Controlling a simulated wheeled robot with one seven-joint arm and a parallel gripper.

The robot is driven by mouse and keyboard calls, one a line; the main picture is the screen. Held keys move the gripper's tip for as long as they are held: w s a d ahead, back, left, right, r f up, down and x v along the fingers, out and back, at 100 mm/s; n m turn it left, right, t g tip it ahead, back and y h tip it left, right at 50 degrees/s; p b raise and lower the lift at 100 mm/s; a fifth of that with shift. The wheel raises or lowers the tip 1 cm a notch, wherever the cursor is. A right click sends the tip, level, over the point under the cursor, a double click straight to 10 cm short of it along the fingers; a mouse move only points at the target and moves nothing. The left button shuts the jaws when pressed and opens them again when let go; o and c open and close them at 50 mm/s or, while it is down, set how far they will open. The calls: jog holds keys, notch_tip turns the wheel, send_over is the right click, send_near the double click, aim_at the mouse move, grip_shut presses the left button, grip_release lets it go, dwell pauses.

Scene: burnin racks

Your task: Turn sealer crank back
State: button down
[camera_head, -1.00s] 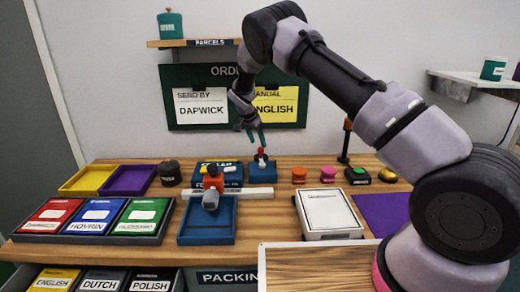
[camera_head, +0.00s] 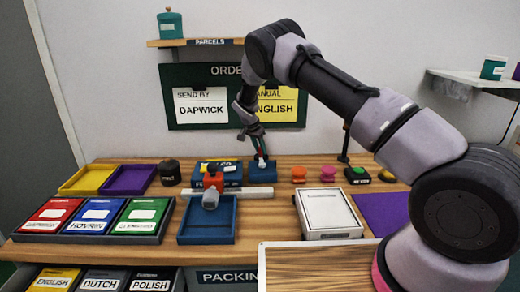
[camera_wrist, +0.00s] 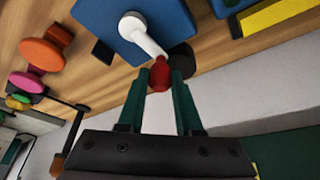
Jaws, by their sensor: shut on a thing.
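The sealer is a blue block (camera_head: 262,173) standing on the bench just right of the sealer's label, and its top also fills the upper middle of the wrist view (camera_wrist: 165,20). A white crank arm (camera_wrist: 143,34) runs from a round hub on the blue block to a red knob (camera_wrist: 159,75). My gripper (camera_head: 261,155) is over the blue block, with its green fingers shut on the red knob. In the wrist view the two fingertips (camera_wrist: 161,78) sit on either side of the knob. In the head view the knob is mostly hidden between the fingers.
An orange and grey tool (camera_head: 212,188) stands by an empty blue tray (camera_head: 207,238) left of the sealer. Orange and pink knobs (camera_head: 299,174) and a white box (camera_head: 330,212) lie to the right. A sign board (camera_head: 235,75) hangs behind.

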jog(key=n, duration=0.1)
jog(key=a+n+y, duration=0.1)
jog(key=n, duration=0.3)
jog(key=shift+s+a+t+y, duration=0.4)
jog(key=n, duration=0.1)
jog(key=s+a+n+y, duration=0.1)
jog(key=n, duration=0.1)
jog(key=shift+n, duration=0.3)
jog(key=n, duration=0.1)
jog(key=s+n+y, duration=0.1)
jog(key=n, duration=0.1)
jog(key=n+y, duration=0.1)
jog(key=shift+s+a, duration=0.35)
jog(key=shift+a, duration=0.05)
jog(key=shift+s+a+n+g+y, duration=0.1)
jog(key=shift+s+n+g+y, duration=0.25)
jog(key=shift+n, duration=0.8)
jog(key=shift+s+n+g+y, duration=0.15)
jog(key=shift+s+n+y, duration=0.3)
jog(key=shift+n, duration=0.7)
jog(key=shift+s, duration=0.1)
jog(key=c, duration=0.6)
grip_release()
